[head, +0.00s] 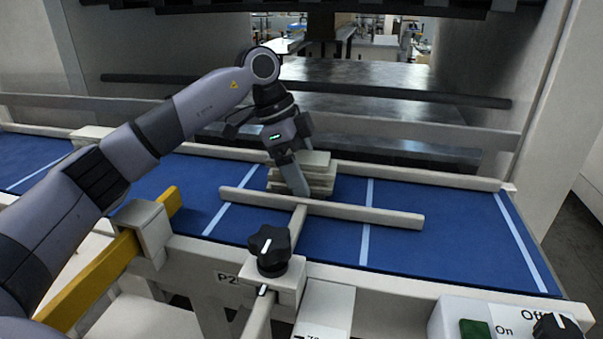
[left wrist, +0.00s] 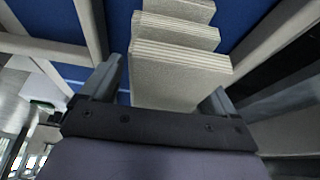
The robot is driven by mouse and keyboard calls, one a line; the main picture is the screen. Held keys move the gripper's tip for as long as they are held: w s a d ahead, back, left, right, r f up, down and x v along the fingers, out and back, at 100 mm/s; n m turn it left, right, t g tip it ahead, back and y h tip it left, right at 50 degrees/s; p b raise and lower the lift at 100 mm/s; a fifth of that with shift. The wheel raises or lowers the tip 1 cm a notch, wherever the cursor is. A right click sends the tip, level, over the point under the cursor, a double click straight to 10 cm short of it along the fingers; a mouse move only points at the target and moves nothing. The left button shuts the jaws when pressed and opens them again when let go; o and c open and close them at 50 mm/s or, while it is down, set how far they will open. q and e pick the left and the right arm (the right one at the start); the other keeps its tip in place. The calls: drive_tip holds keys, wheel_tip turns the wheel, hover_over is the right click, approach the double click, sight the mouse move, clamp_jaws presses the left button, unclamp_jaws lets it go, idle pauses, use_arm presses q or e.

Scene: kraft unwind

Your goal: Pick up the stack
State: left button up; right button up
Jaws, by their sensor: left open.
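The stack (head: 317,172) is a pile of beige-grey flat boards on the blue conveyor belt, close behind a bar. In the left wrist view the stack (left wrist: 180,72) shows layered edges and stepped, uneven blocks. My left gripper (head: 295,178) reaches down at the stack from the left arm; one finger hides part of the boards. In the left wrist view my left gripper (left wrist: 160,98) is open, with one finger on each side of the nearest block. Whether the fingers touch it I cannot tell. My right gripper is not in view.
A beige T-shaped bar (head: 365,214) lies across the belt (head: 330,240) in front of the stack. A black knob (head: 272,248) stands on the near rail. A back rail (head: 420,176) runs behind the stack. The belt's right part is clear.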

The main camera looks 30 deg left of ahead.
use_arm(q)
drive_tip(key=shift+f, duration=0.25)
idle(0.4)
drive_tip(key=c, duration=1.1)
drive_tip(key=shift+o, duration=0.2)
